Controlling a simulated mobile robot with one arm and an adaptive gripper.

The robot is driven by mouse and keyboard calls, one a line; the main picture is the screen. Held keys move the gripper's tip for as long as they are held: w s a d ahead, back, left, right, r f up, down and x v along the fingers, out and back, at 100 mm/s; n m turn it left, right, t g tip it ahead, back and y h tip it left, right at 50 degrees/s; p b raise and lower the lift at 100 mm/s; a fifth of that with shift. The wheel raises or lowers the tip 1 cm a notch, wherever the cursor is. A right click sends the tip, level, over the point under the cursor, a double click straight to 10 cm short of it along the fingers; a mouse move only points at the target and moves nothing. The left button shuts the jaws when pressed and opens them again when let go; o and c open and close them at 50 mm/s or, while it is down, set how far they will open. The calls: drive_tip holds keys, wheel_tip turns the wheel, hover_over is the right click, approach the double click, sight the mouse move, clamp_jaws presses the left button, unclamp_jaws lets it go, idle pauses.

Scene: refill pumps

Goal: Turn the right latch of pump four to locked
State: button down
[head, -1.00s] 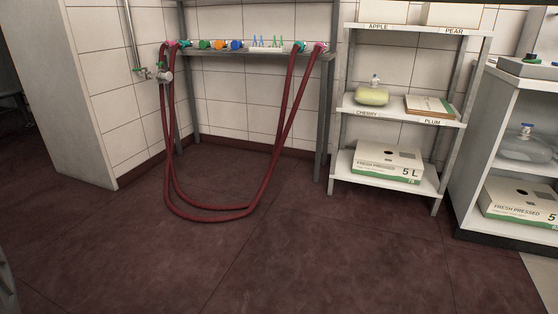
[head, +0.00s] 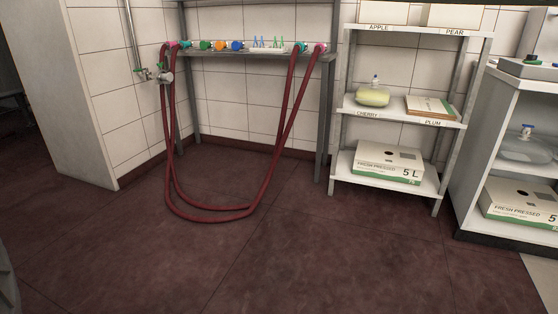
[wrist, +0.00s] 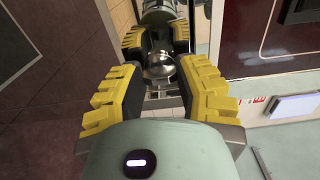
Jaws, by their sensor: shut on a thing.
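My gripper (wrist: 157,44), with dark fingers and yellow ribbed pads, shows in the wrist view. Its fingers are shut on a metal fitting at their tips. A shiny rounded metal part (wrist: 160,67) lies between the fingers, and a grey cylindrical body (wrist: 158,12) is just beyond the tips. I cannot tell from the picture whether the held fitting is the right latch, or which way it is turned. No pump number is readable. The head view shows neither the gripper nor a pump that I can make out.
In the wrist view a dark red panel (wrist: 270,35) stands at the right, with a pale screen (wrist: 295,108) below it. In the head view red hoses (head: 213,212) hang from a rack, beside a white shelf (head: 345,186) with boxes. The floor (head: 300,260) is clear.

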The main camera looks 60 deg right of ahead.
drive_tip(key=shift+f, duration=0.15)
drive_tip(key=c, duration=0.6)
unclamp_jaws()
drive_tip(key=shift+v, duration=6)
